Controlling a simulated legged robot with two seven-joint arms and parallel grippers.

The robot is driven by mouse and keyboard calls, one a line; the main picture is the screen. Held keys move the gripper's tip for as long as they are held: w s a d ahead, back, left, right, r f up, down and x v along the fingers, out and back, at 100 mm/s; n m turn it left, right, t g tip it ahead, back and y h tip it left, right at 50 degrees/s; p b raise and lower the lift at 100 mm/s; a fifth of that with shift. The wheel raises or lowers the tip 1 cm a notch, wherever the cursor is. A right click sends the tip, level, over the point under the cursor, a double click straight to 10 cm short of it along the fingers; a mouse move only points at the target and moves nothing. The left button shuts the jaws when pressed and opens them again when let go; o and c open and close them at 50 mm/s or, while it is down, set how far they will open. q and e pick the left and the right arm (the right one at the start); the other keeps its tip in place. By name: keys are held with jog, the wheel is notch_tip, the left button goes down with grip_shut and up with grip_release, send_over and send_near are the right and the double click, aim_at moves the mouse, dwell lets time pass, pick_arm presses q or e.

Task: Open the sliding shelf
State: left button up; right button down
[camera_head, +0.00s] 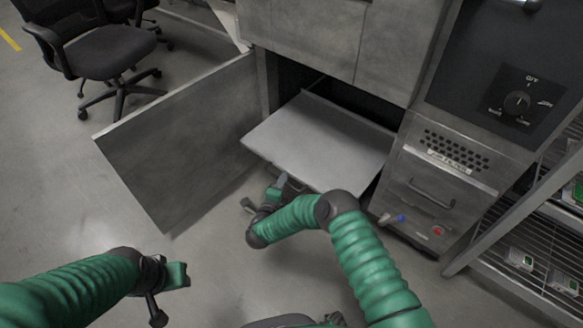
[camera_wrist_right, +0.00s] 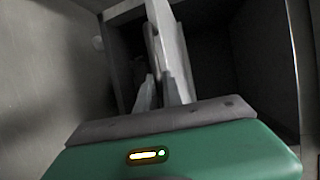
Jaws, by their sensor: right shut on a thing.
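The sliding shelf (camera_head: 315,138) is a flat grey panel in the lower opening of the grey cabinet (camera_head: 310,32). In the head view it sticks out of the opening, with dark space behind it. My right gripper (camera_head: 284,184) is at the shelf's front edge. In the right wrist view its fingers (camera_wrist_right: 160,88) are shut on a thin pale part of the shelf, seen edge-on; the exact contact is unclear. My left gripper (camera_head: 168,298) is at the lower left, away from the shelf. Its fingers are too unclear to judge.
A cabinet door (camera_head: 180,140) stands wide open left of the shelf. A grey unit with a handle and dial (camera_head: 432,190) stands right of it. A wire rack (camera_head: 540,235) is at far right, an office chair (camera_head: 95,55) at upper left. The floor in front is clear.

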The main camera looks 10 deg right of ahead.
jog(key=s+a, duration=0.3)
jog(key=shift+a+f+p, duration=0.2)
jog(key=shift+a+p, duration=0.05)
jog(key=shift+p, duration=0.15)
jog(key=c, duration=1.5)
grip_release()
jog(key=shift+w, duration=0.15)
jog(key=shift+r, duration=0.1)
